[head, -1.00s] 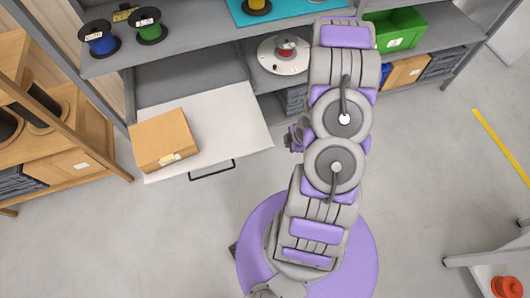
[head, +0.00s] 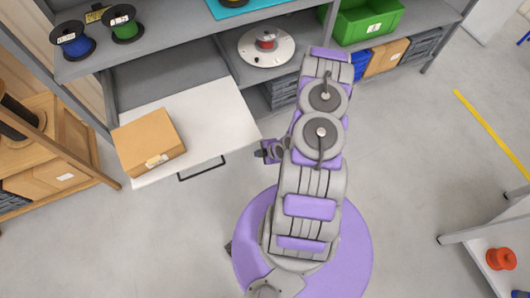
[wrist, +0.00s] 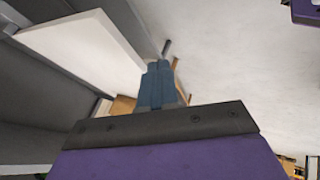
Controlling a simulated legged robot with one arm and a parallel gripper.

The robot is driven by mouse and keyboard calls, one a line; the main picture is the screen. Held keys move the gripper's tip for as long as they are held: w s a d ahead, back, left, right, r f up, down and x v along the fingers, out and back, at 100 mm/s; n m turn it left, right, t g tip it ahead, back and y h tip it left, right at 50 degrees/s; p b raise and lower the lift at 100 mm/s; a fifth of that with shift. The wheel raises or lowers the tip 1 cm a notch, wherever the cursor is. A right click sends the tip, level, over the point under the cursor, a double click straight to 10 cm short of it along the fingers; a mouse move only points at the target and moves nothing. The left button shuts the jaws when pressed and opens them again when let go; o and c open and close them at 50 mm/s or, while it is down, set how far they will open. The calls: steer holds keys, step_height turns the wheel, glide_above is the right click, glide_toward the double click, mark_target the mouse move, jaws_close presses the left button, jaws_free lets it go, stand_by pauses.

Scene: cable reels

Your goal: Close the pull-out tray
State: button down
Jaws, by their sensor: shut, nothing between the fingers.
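The pull-out tray (head: 217,113) is a white board drawn out from the grey shelf unit. A dark handle (head: 201,170) is on its front edge. A cardboard box (head: 148,141) with a label lies on the tray's left part. My gripper (head: 262,152) is just right of the tray's front right corner, apart from the handle. In the wrist view the fingers (wrist: 158,75) are together and empty, with the white tray (wrist: 85,45) to their left. The handle shows as a small dark bar (wrist: 166,47) beyond the fingertips.
Blue (head: 73,40) and green (head: 122,24) reels stand on the upper shelf. A round white turntable (head: 266,46) with a red reel sits right of the tray. A wooden rack (head: 60,140) stands left. The floor before the tray is clear.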

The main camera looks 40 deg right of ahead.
steer(key=w+f+b, duration=0.2)
steer(key=w, duration=0.3)
steer(key=shift+w+d+f, duration=0.25)
steer(key=shift+d, duration=0.15)
